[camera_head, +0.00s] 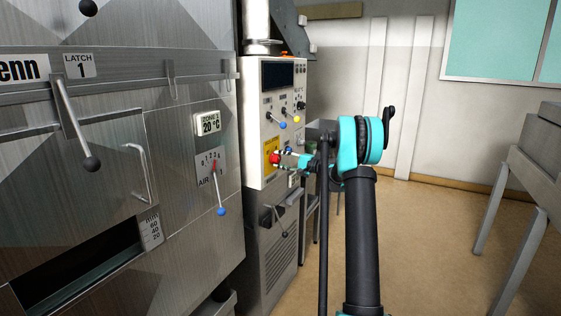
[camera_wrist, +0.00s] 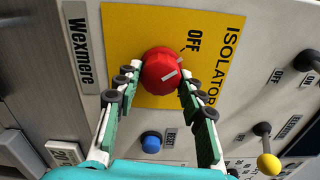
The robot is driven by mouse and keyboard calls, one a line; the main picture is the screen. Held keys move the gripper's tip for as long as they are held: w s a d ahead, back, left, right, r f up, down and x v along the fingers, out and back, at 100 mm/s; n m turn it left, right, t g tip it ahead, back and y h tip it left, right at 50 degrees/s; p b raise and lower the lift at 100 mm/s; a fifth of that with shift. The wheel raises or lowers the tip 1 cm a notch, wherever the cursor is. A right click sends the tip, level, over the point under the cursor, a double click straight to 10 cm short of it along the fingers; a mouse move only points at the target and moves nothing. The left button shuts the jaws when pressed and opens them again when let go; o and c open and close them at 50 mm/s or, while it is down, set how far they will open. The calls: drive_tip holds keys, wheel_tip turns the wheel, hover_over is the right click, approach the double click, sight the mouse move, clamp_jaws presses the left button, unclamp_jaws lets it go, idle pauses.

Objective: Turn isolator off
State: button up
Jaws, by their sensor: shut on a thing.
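The isolator is a round red knob (camera_wrist: 160,66) on a yellow plate (camera_wrist: 122,30) marked ISOLATOR and OFF. In the wrist view a white mark on the knob's face slants up to the right. The OFF label is above and to the right of the knob. My gripper (camera_wrist: 158,80) has one finger on each side of the knob and is shut on it. In the head view the red knob (camera_head: 274,158) and yellow plate (camera_head: 266,146) are on the control panel, with my gripper (camera_head: 284,160) at the knob. The fingers hide part of the plate.
A blue button (camera_wrist: 151,142) is just below the knob. A yellow-tipped lever (camera_wrist: 268,160) sticks out at lower right. In the head view, a blue-tipped AIR lever (camera_head: 221,210) and a LATCH lever (camera_head: 75,128) stick out from the metal front at left. Open floor (camera_head: 420,250) lies to the right.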

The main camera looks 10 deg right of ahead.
drive_tip(key=shift+f+n, duration=0.1)
drive_tip(key=shift+n, duration=0.6)
drive_tip(key=shift+s, duration=0.1)
drive_tip(key=o, duration=1.2)
drive_tip(key=shift+c, duration=0.2)
drive_tip(key=v, duration=1.2)
